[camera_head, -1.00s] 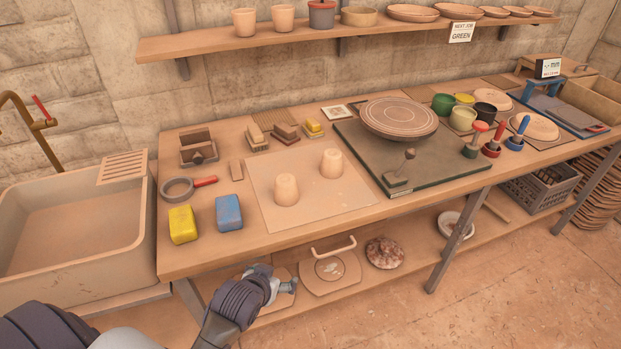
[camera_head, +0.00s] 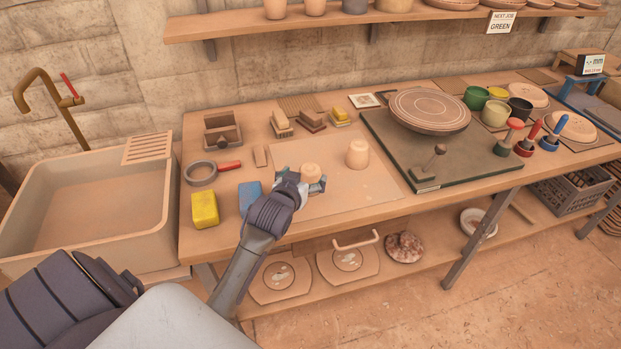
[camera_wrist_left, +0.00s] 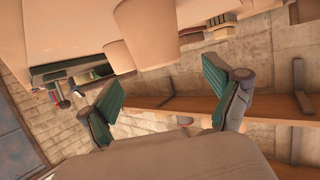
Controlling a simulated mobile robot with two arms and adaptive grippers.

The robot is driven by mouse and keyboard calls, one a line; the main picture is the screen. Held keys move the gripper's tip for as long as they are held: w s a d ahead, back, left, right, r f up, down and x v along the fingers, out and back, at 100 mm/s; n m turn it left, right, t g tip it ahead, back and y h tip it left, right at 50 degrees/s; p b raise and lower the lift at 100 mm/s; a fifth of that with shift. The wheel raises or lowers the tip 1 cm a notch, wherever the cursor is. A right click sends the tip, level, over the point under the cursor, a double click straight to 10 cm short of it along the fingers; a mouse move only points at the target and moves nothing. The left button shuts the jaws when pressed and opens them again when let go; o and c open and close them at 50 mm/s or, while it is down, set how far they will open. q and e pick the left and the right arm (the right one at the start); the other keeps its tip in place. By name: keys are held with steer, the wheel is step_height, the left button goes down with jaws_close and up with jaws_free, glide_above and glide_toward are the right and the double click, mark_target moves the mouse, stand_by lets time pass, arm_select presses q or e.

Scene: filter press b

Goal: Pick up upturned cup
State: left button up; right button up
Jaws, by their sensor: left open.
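Two plain clay cups stand upside down on the pale board (camera_head: 322,203) at the front of the bench. The nearer cup (camera_head: 310,171) is just beyond my left gripper (camera_head: 304,185), which partly hides its lower part. The other cup (camera_head: 357,154) stands to the right and farther back. In the left wrist view a cup (camera_wrist_left: 148,35) shows large, just beyond the fingers of my left gripper (camera_wrist_left: 163,88). The fingers are spread wide with nothing between them. I cannot tell whether they touch the cup. My right gripper is out of view.
A blue block (camera_head: 249,194) and a yellow block (camera_head: 205,209) lie left of the board. A dark slab (camera_head: 440,157) with a round disc (camera_head: 430,109) is at right. A sink (camera_head: 90,200) stands at left.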

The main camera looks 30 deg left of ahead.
mark_target(308, 173)
arm_select(q)
steer(key=shift+p+x, duration=0.45)
steer(key=shift+x, duration=2.25)
steer(key=shift+s+d+f, duration=0.1)
steer(key=shift+f, duration=0.05)
steer(key=c, duration=1.2)
steer(key=shift+c, duration=0.6)
